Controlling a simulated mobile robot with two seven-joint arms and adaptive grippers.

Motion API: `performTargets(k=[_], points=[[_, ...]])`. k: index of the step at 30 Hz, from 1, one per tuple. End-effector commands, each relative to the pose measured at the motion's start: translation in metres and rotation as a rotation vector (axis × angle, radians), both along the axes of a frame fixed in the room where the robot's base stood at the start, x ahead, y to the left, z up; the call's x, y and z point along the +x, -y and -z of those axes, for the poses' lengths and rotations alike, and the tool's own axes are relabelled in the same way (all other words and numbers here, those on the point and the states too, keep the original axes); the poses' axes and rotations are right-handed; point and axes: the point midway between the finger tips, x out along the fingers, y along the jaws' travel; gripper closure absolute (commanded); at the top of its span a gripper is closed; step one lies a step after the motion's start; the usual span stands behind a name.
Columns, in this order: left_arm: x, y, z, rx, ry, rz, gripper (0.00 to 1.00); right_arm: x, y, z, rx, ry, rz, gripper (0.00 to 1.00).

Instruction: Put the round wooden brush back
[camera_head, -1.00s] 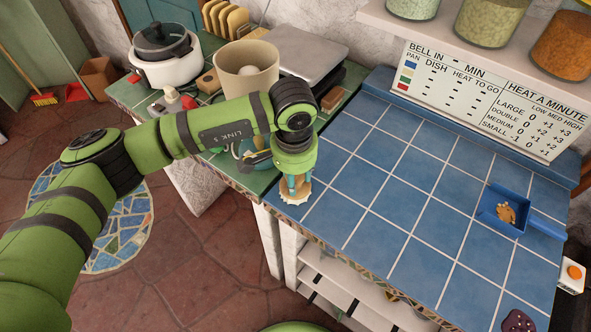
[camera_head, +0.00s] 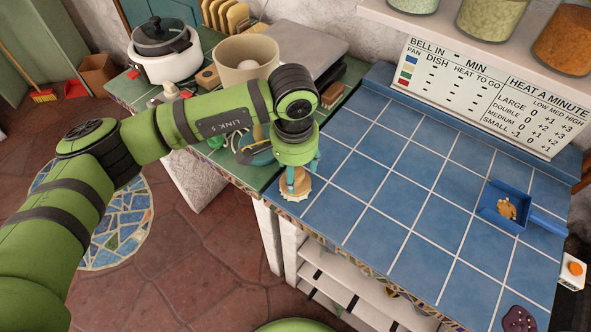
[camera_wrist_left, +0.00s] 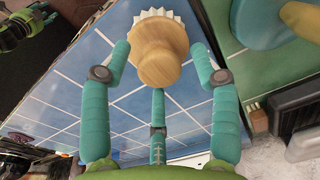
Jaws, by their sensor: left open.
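The round wooden brush (camera_head: 295,185) stands at the left front edge of the blue tiled counter (camera_head: 385,190), pale bristles down and knob up. My left gripper (camera_head: 297,174) is right above it, pointing down, with teal fingers around the brush. In the left wrist view the brush (camera_wrist_left: 160,50) shows its round knob and white bristle rim between the spread fingers of the open left gripper (camera_wrist_left: 160,75). Gaps show between the two side fingers and the wood.
A blue dustpan (camera_head: 503,207) holding brown bits lies at the right of the counter. A purple item (camera_head: 519,319) is at the front right. The green tiled counter (camera_head: 240,178) at left holds a beige pot (camera_head: 246,62) and a cooker (camera_head: 165,55). The middle blue tiles are clear.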

Motion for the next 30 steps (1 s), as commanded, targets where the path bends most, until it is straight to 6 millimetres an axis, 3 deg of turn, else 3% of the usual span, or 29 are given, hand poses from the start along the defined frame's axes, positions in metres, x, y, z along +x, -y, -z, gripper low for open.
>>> performTargets(k=[6,15,21,30], points=[[-0.001,-0.001,-0.045,-0.001,0.010,0.001,0.38,0.000,0.001,0.026,-0.001,-0.001,-0.001,0.60],[-0.006,-0.002,-0.097,0.001,0.004,0.000,0.38,0.000,0.002,0.041,-0.002,-0.001,-0.001,0.60],[-0.007,-0.002,-0.107,0.002,0.001,0.001,0.38,0.000,0.002,0.042,-0.003,0.000,-0.001,0.60],[-0.007,-0.002,-0.108,0.001,0.001,0.001,0.38,0.000,0.002,0.042,-0.003,0.000,-0.001,0.60]])
